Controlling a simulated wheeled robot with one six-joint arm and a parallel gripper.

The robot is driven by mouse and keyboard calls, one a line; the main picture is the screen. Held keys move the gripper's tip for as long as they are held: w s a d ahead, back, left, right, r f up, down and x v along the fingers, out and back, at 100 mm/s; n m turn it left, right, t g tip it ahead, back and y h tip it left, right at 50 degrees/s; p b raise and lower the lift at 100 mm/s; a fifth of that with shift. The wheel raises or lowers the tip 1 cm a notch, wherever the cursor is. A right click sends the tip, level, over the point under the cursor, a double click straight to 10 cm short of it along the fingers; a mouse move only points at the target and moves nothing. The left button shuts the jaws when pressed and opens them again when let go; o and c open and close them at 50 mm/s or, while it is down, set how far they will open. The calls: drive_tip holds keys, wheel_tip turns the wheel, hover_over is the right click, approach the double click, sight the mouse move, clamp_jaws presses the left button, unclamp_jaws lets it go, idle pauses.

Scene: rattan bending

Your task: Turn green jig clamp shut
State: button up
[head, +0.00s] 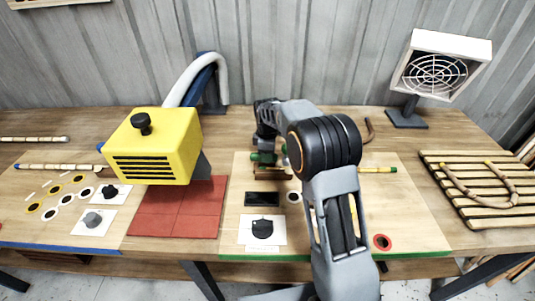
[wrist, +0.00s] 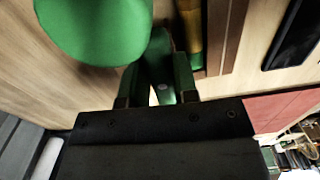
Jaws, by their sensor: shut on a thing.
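The green jig clamp shows in the wrist view as a large round green part (wrist: 95,30) with a narrower green piece (wrist: 158,70) beside it. My gripper (wrist: 157,95) is shut on that narrower green piece, which lies between its dark fingers. In the head view, small green clamp parts (head: 263,158) show on the jig at the back of the light wooden board (head: 420,215). My gripper reaches down there, and my arm hides much of the jig.
A yellow box with a black knob (head: 150,150) stands over a red mat (head: 150,222) on the left. A slatted rack (head: 440,195) holds a bent rattan piece at the right. A caged fan (head: 437,75) stands behind. Black knobs on white plates (head: 250,240) lie in front.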

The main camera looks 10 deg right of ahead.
drive_tip(key=m, duration=0.4)
drive_tip(key=shift+s+a+p, duration=0.1)
drive_tip(key=shift+s+p, duration=0.1)
drive_tip(key=shift+p, duration=0.15)
drive_tip(key=m, duration=0.4)
drive_tip(key=shift+s+a+m, duration=0.15)
drive_tip(key=shift+a+m, duration=0.05)
drive_tip(key=shift+m, duration=0.2)
drive_tip(key=m+p, duration=0.1)
drive_tip(key=m, duration=0.3)
drive_tip(key=shift+s+a, duration=0.1)
drive_tip(key=shift+a, duration=0.1)
drive_tip(key=shift+a+m, duration=0.2)
drive_tip(key=shift+m, duration=2.1)
drive_tip(key=o, duration=0.9)
wheel_tip(320, 180, up, 14)
drive_tip(key=shift+f, duration=0.1)
